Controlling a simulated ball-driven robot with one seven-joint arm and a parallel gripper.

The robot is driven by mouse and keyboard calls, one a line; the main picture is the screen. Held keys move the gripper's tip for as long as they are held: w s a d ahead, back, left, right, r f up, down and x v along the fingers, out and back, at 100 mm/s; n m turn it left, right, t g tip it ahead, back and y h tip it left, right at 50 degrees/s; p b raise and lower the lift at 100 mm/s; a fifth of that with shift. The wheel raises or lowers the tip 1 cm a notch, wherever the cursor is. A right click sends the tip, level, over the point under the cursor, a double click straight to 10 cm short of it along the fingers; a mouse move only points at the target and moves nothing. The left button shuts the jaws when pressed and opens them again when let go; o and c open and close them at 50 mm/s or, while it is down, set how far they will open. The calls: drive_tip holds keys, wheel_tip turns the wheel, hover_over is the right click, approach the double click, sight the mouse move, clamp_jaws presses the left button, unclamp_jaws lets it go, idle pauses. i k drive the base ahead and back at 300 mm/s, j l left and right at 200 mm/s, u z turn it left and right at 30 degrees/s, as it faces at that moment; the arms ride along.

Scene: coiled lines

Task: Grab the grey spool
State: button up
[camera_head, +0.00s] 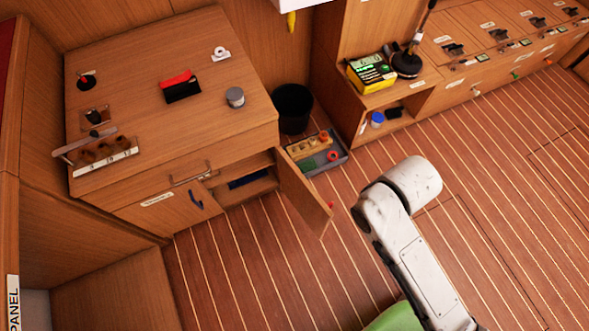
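A short grey cylinder (235,97), which looks like the grey spool, stands upright on the wooden cabinet top (225,130), near its right edge. It is small in the picture, so I cannot tell whether line is wound on it. Nothing touches it. My white arm shows at the lower right, over the floor and well apart from the cabinet. My gripper's fingers do not show.
A black-and-red case (181,87) and a white ring-shaped item (221,54) share the top. The cabinet door (304,193) stands open over the floor. A black bin (293,107) and grey tray (336,164) stand right of the cabinet.

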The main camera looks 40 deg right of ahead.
sight(236, 98)
drive_tip(key=k+l+u, duration=0.1)
drive_tip(key=l+u, duration=0.25)
drive_tip(key=k+l+u, duration=0.1)
drive_tip(key=u, duration=0.25)
drive_tip(key=k+l+u, duration=0.2)
drive_tip(key=k+l, duration=0.35)
drive_tip(key=l, duration=0.25)
drive_tip(key=k+l+u, duration=0.25)
drive_tip(key=k+l, duration=1.2)
drive_tip(key=i+u, duration=0.15)
drive_tip(key=i, duration=0.4)
drive_tip(key=i+l+u, duration=0.15)
drive_tip(key=i, duration=0.35)
drive_tip(key=i+l+u, duration=0.15)
drive_tip(key=i, duration=0.4)
drive_tip(key=i+l+u, duration=0.15)
drive_tip(key=i, duration=0.35)
drive_tip(key=i+l+u, duration=0.15)
drive_tip(key=i+l, duration=0.2)
drive_tip(key=i, duration=0.15)
